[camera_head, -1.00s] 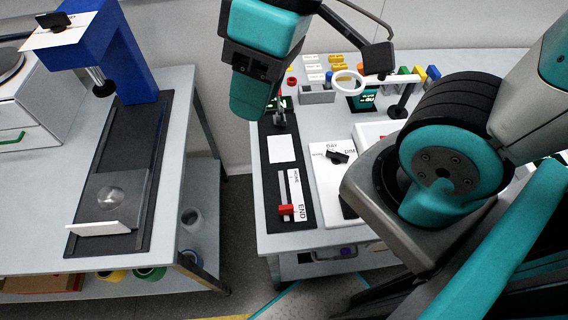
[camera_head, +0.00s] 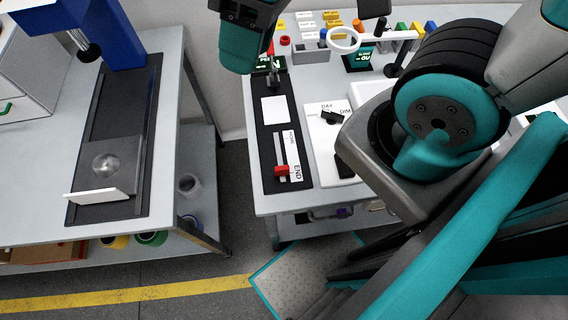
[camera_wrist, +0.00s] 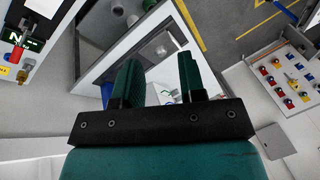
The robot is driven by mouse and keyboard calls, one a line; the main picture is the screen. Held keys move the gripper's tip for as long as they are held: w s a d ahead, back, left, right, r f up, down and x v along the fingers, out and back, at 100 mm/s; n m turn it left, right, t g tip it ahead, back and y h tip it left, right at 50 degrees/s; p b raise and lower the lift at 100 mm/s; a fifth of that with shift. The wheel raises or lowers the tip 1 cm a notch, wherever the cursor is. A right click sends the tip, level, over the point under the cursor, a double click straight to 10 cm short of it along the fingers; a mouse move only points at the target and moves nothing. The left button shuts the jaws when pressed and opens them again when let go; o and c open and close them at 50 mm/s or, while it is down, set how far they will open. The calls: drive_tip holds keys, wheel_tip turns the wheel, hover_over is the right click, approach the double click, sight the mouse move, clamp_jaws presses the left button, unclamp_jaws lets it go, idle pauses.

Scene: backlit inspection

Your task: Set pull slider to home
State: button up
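The pull slider has a red knob (camera_head: 282,170) on a narrow slot in a black panel (camera_head: 270,130) on the right-hand table. A white strip beside the slot reads HOME at its far end and END at its near end. The red knob sits at the END side. My gripper (camera_wrist: 158,70) shows in the wrist view with its two dark green fingers apart and nothing between them. I cannot make out the slider in the wrist view.
A white panel with a black knob (camera_head: 332,117) stands right of the slider. A ring magnifier (camera_head: 343,40) and coloured parts stand behind. A left table carries a blue press (camera_head: 122,32).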

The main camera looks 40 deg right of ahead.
drive_tip(key=c, duration=0.3)
drive_tip(key=shift+a+f, duration=0.3)
clamp_jaws()
drive_tip(key=a+f+n+g+h+p, duration=0.1)
drive_tip(key=a+f+n+h+p, duration=0.2)
drive_tip(key=f, duration=0.4)
drive_tip(key=n+t+h+p, duration=0.3)
drive_tip(key=n+t+p, duration=0.2)
drive_tip(key=n, duration=1.5)
approach(280, 185)
wheel_tip(280, 185, down, 4)
drive_tip(key=b, duration=0.7)
drive_tip(key=shift+a+f, duration=0.1)
drive_tip(key=shift+a, duration=0.1)
drive_tip(key=shift+w+d+r+p, duration=0.25)
drive_tip(key=shift+w+d+p, duration=0.05)
drive_tip(key=shift+w+p, duration=0.25)
drive_tip(key=shift+w+d+r+p, duration=0.25)
drive_tip(key=shift+w+d+p, duration=0.05)
drive_tip(key=shift+w+p, duration=0.2)
drive_tip(key=shift+w+d+f+p, duration=0.15)
drive_tip(key=shift+w+d+p, duration=0.2)
drive_tip(key=shift+w, duration=0.3)
